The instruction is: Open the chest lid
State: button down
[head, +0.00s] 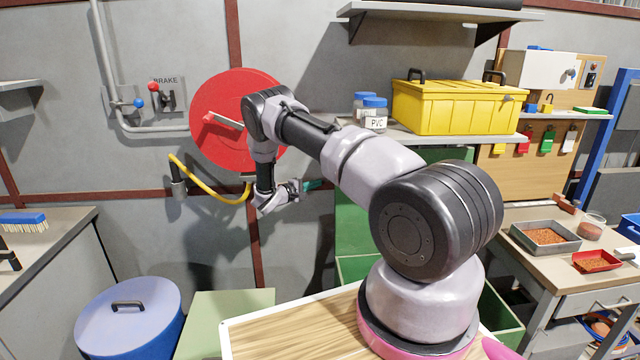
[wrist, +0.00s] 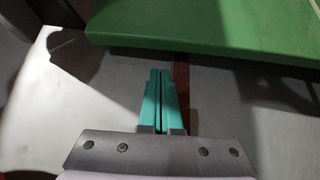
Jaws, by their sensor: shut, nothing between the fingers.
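A green chest (head: 356,268) stands behind my arm, low against the wall. A green panel (head: 350,222) stands upright at its back and looks like its lid, raised; my arm hides much of both. In the wrist view, a flat green panel (wrist: 215,28) with a straight edge fills the upper right. My gripper (head: 316,184) is just left of the upright panel in the head view. Its teal fingers (wrist: 158,76) are together and empty, with their tips a little short of the panel's edge; I cannot tell whether they touch.
A yellow box (head: 455,110) and PVC jars (head: 374,115) sit on the shelf above. A red disc (head: 215,105) and a yellow hose (head: 215,190) are on the wall at left. A blue lidded drum (head: 130,315) stands lower left. A bench with trays (head: 545,237) is at right.

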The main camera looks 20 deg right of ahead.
jog(key=x, duration=0.7)
jog(key=shift+d, duration=0.35)
jog(key=s+a+m+h, duration=0.2)
jog(key=s+m, duration=0.1)
jog(key=s, duration=0.7)
jog(key=shift+s+a+r, duration=0.2)
jog(key=shift+a, duration=0.3)
